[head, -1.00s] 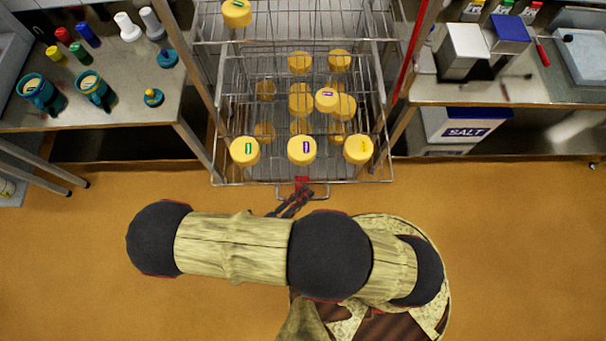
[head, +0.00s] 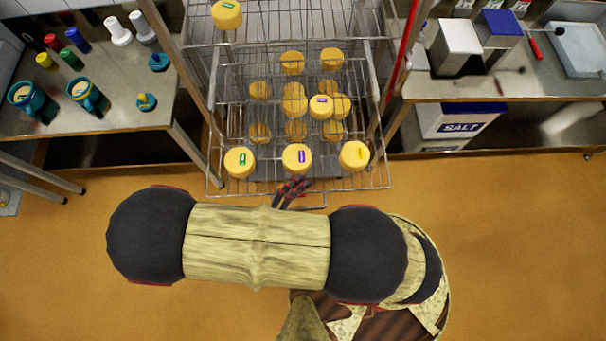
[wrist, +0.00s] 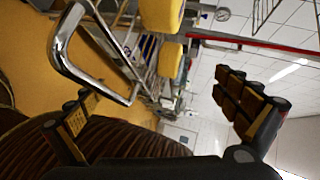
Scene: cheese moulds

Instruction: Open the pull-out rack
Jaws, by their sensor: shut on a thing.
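The pull-out rack (head: 218,188) is a wire shelf in a metal frame in the head view, carrying several yellow cheese moulds, with three labelled ones along its front edge. Its front edge sticks out a little past the tables. Its metal handle (head: 312,207) is at the front middle; in the wrist view the handle (wrist: 97,80) is a shiny bent bar at upper left. My gripper (head: 290,190) is at the handle, shut on it. In the wrist view my gripper's fingers (wrist: 160,90) look spread, and their contact with the bar is hard to make out.
A left table (head: 120,145) bears teal mugs (head: 88,97) and coloured bottles. A right table (head: 430,88) bears metal boxes, with a salt box (head: 460,125) below. Orange floor (head: 500,240) in front of the rack is clear beside my arm.

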